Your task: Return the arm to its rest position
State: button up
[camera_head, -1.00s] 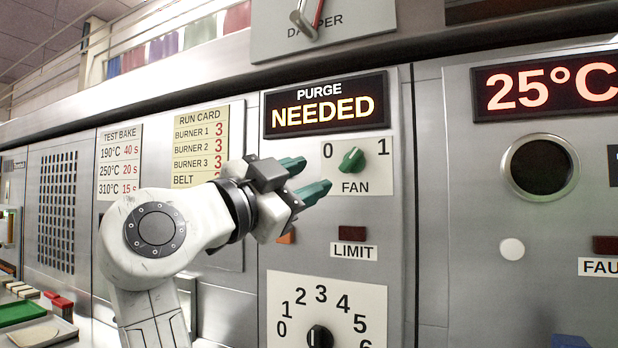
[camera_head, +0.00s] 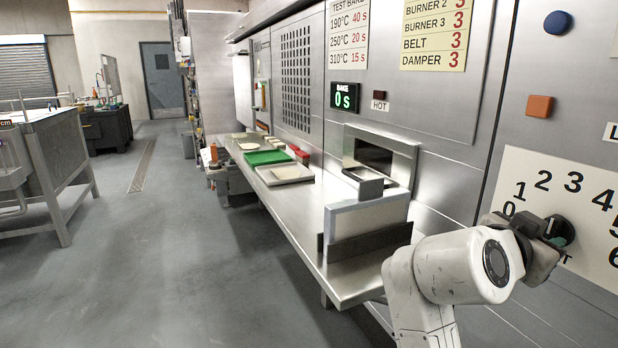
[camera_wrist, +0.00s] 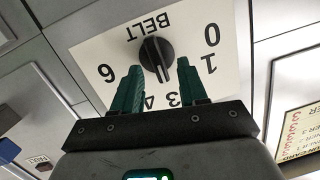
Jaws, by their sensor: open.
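My gripper (camera_head: 562,238) is at the right of the head view, in front of a cream dial panel (camera_head: 588,190) with numbers round it. In the wrist view my gripper (camera_wrist: 159,66) has two green fingers, spread apart and empty. Beyond and between them is the black knob (camera_wrist: 154,52) of the dial labelled BELT, seen upside down. The knob's pale mark points roughly toward the 3 and 4. I cannot tell whether a finger touches the knob. My white arm is bent and reaches out to the dial.
The steel panel wall (camera_head: 450,125) runs close beside my arm. Open grey floor (camera_head: 150,240) lies further left, with a railed bench (camera_head: 50,160) beyond.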

jog(key=s+f+n+g+y, duration=0.1)
jog(key=s+f+n+y, duration=0.15)
jog(key=f, duration=0.65)
jog(key=s+a+f+n+y, duration=0.1)
jog(key=s+f+n+y, duration=0.2)
jog(key=f, duration=0.6)
jog(key=s+f+n+g+y, duration=0.1)
jog(key=s+f+n+y, duration=0.2)
jog(key=f, duration=0.6)
jog(key=s+a+f+n+g+y, duration=0.2)
jog(key=s+a+f+n+y, duration=0.15)
jog(key=s+f, duration=0.6)
jog(key=s+a+f+n+g+y, duration=0.2)
jog(key=s+a+f, duration=0.35)
jog(key=s, duration=0.75)
notch_tip(320, 180, up, 17)
jog(key=p, duration=1.7)
jog(key=shift+d+f+p, duration=0.15)
jog(key=shift+d+p, duration=0.15)
jog(key=shift+p, duration=0.05)
jog(key=shift+c, duration=0.2)
